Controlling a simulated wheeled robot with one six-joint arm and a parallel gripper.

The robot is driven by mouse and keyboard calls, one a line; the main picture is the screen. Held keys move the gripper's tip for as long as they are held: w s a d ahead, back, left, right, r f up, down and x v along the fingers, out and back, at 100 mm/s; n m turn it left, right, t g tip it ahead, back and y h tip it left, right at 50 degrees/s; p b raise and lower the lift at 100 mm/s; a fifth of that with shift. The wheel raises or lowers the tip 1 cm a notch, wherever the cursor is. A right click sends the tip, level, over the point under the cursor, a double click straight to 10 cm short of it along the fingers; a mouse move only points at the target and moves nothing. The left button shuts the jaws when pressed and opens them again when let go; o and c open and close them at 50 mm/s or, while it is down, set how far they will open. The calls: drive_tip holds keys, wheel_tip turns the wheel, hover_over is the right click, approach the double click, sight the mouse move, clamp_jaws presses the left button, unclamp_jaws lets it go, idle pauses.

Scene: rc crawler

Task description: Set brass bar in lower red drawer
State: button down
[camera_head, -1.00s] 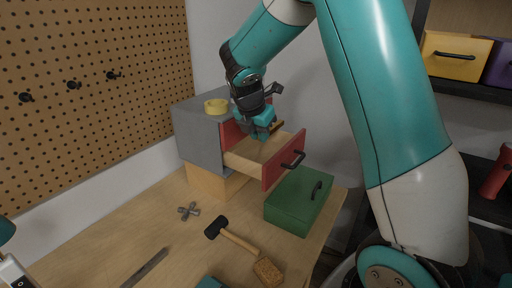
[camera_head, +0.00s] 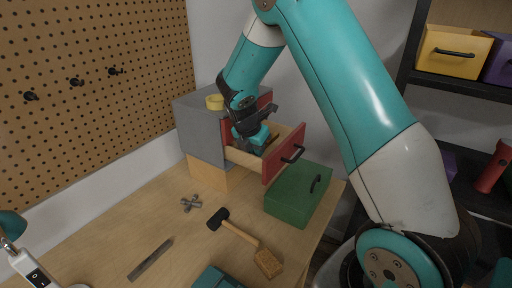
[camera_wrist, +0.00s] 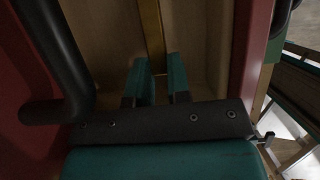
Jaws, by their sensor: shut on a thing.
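The lower red drawer (camera_head: 285,161) is pulled open from the grey cabinet (camera_head: 196,128), its pale wooden inside facing up. My gripper (camera_head: 264,141) is over and partly within the drawer, pointing down. In the wrist view my gripper (camera_wrist: 160,75) has its two teal fingers shut on the brass bar (camera_wrist: 152,32), a narrow gold strip running away from me between the fingertips. The drawer's wooden interior (camera_wrist: 197,40) lies around and beyond it. I cannot tell whether the bar touches the drawer floor. In the head view my gripper mostly hides the bar.
A yellow ring-shaped thing (camera_head: 214,102) sits on the cabinet. A mallet (camera_head: 240,236), a cross-shaped metal piece (camera_head: 191,203) and a flat metal strip (camera_head: 150,260) lie on the table (camera_head: 110,235).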

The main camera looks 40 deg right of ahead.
drive_tip(key=shift+f, duration=0.55)
drive_tip(key=c, duration=1.1)
unclamp_jaws()
drive_tip(key=shift+r, duration=0.1)
drive_tip(key=shift+r, duration=0.25)
drive_tip(key=b+v, duration=0.2)
drive_tip(key=v, duration=0.9)
drive_tip(key=s+a+r+m+y, duration=0.3)
drive_tip(key=s+a+m, duration=0.15)
drive_tip(key=a, duration=0.25)
drive_tip(key=s+a+m+y, duration=0.2)
drive_tip(key=s+a+m, duration=0.1)
drive_tip(key=s, duration=0.4)
drive_tip(key=s+a+r+m+g+y, duration=0.1)
drive_tip(key=s+a+m, duration=0.3)
drive_tip(key=s+a, duration=0.2)
drive_tip(key=s+a+r+m+y, duration=0.1)
drive_tip(key=s+a+m+y, duration=0.1)
drive_tip(key=s+a, duration=0.3)
drive_tip(key=shift+s+a+m+g+y, duration=0.15)
drive_tip(key=shift+s+m, duration=0.25)
drive_tip(key=shift+s, duration=0.8)
drive_tip(key=shift+s+a+m+g+y, duration=0.15)
drive_tip(key=shift+s+m, duration=0.2)
drive_tip(key=shift+s, duration=0.8)
